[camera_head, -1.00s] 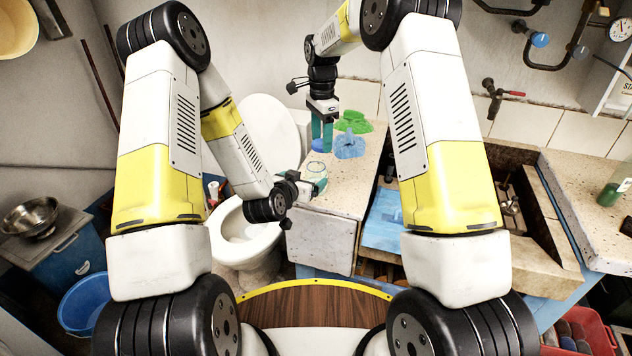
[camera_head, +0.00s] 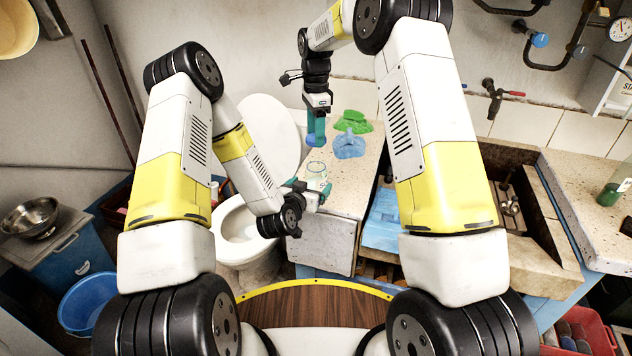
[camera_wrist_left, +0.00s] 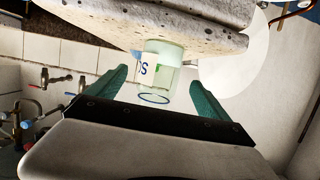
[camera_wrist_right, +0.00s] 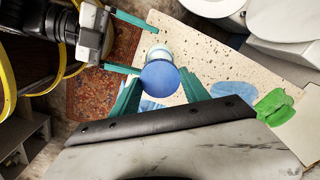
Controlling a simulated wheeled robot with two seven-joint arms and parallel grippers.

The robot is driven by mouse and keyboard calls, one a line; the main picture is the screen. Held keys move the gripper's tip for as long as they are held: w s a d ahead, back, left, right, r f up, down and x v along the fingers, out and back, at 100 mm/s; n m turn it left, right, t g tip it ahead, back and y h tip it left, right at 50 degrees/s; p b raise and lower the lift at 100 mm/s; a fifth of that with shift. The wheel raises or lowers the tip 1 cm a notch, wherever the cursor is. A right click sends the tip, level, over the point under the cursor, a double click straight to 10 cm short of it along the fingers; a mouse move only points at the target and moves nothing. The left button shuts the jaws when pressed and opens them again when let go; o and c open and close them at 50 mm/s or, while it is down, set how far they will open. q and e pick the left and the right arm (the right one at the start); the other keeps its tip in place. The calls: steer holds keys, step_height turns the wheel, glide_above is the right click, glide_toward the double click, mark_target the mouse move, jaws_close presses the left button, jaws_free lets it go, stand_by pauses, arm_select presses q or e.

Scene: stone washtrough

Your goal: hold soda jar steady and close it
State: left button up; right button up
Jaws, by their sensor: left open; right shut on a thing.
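The soda jar (camera_head: 316,172) is clear with a pale label and stands upright on the stone ledge. It also shows in the left wrist view (camera_wrist_left: 165,72), between the fingers of my left gripper (camera_wrist_left: 158,77). That gripper is open, with a gap visible on both sides of the jar. In the head view my left gripper (camera_head: 312,185) is low beside the jar. My right gripper (camera_head: 315,134) is shut on the round blue lid (camera_wrist_right: 160,75), which hides part of the jar (camera_wrist_right: 159,50) in the right wrist view. The lid is held above the ledge, apart from the jar.
A green cloth (camera_head: 351,121) and a blue cloth (camera_head: 349,146) lie on the speckled ledge (camera_head: 345,198) near the jar. A toilet (camera_head: 236,225) stands left of the ledge. A stone basin (camera_head: 535,225) and taps are to the right.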

arm_select(q)
steer(key=x, duration=0.9)
jaws_close()
arm_select(e)
steer(key=shift+f, duration=2.6)
